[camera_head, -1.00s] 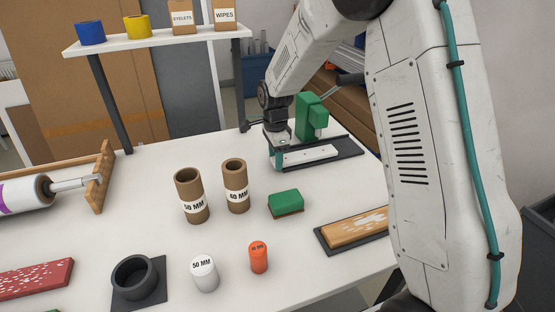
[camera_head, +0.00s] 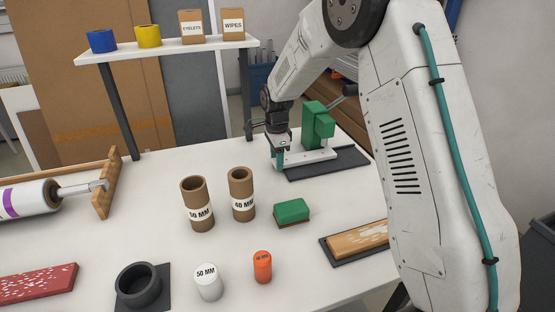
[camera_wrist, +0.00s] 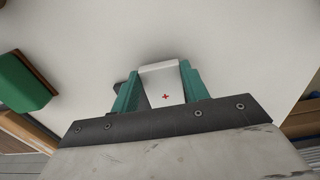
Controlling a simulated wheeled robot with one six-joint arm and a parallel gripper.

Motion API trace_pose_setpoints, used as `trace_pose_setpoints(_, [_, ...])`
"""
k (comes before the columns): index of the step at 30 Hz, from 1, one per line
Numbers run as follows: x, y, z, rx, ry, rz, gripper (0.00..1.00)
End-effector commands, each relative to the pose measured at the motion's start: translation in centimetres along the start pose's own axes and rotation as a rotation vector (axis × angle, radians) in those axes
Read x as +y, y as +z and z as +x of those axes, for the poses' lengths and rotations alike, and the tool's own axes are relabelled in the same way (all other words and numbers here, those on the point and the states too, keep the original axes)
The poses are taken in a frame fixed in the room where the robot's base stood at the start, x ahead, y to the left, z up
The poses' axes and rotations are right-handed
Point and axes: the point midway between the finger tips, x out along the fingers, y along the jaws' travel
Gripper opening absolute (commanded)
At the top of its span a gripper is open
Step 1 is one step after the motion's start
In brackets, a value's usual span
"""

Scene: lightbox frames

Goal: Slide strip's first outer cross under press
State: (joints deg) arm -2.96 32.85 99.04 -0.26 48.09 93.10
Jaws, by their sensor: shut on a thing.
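My gripper (camera_head: 279,160) is shut on the near end of a white strip (camera_head: 318,156), at the left side of the green press (camera_head: 319,126). The strip lies low and runs right from my gripper, in front of the press's foot and beside or below its head. I cannot tell whether it is directly under the head. In the wrist view, the strip end (camera_wrist: 162,75) sits between the teal fingers of my gripper (camera_wrist: 160,92). One red cross (camera_wrist: 165,96) shows on it. Other crosses are not visible.
A dark base plate (camera_head: 330,164) lies by the press. A green block (camera_head: 292,208) and two cardboard tubes (camera_head: 197,205) (camera_head: 241,195) stand nearer. A shelf (camera_head: 165,52) rises at the back left. The table is clear between the tubes and my gripper.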

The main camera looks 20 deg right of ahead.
Motion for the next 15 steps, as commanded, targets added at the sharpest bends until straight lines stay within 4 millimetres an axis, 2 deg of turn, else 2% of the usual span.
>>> trace_pose_setpoints(12, [-0.01, 0.0, -0.01, 0.0, 0.0, 0.0, 0.16])
trace_pose_setpoints(13, [-0.01, 0.0, -0.01, 0.0, 0.0, 0.0, 0.48])
trace_pose_setpoints(15, [0.0, 0.0, 0.0, 0.0, 0.0, 0.0, 0.67])
